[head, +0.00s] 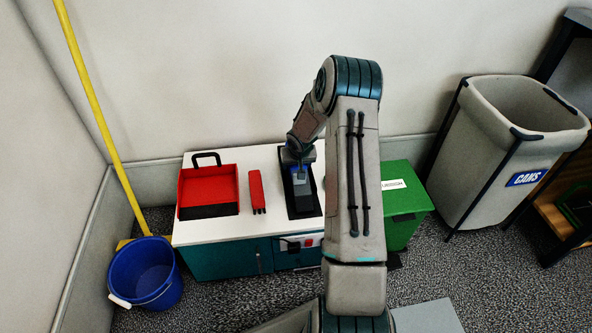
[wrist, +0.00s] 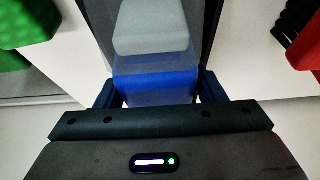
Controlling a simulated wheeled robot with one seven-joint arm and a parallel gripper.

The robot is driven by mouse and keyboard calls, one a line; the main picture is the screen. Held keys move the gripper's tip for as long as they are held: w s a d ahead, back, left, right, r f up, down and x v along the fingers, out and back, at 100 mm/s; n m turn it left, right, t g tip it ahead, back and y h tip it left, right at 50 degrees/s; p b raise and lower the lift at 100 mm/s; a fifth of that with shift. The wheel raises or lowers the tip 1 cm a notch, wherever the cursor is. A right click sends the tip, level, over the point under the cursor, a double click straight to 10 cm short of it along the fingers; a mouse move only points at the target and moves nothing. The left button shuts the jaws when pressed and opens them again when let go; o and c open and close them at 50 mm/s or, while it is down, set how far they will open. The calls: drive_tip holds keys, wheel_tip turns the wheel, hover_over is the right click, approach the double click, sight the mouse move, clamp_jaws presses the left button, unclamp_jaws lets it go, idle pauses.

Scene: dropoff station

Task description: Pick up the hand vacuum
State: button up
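The hand vacuum (head: 300,177), grey and blue, lies on a dark mat (head: 297,209) on the white cabinet top. In the wrist view its light grey part (wrist: 150,27) is at the top centre, with a blue band (wrist: 155,84) below. My gripper (head: 299,157) is over the vacuum's far end, its tips hard to make out in the head view. In the wrist view its two dark fingers (wrist: 157,90) stand on either side of the blue part, close to it. Whether they touch it is not clear. The vacuum appears still down on the mat.
A red dustpan (head: 208,183) and a red brush (head: 256,190) lie left of the vacuum. A green box (head: 402,200) stands right of the cabinet, partly behind my arm. A blue bucket (head: 145,275), a yellow pole (head: 95,95) and a grey bin (head: 490,150) are farther out.

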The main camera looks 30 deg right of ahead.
drive_tip(key=c, duration=1.2)
drive_tip(key=shift+o, duration=0.2)
drive_tip(key=shift+r, duration=0.15)
drive_tip(key=shift+r+p, duration=0.4)
drive_tip(key=shift+r, duration=0.15)
wheel_tip(320, 180, up, 4)
drive_tip(key=shift+f+p, duration=0.25)
drive_tip(key=shift+p, duration=0.65)
drive_tip(key=s+d+r+p, duration=0.4)
drive_tip(key=s+d+r, duration=0.1)
drive_tip(key=d, duration=0.5)
drive_tip(key=shift+s+d+r, duration=0.15)
drive_tip(key=shift+d+r, duration=0.05)
drive_tip(key=shift+r, duration=0.4)
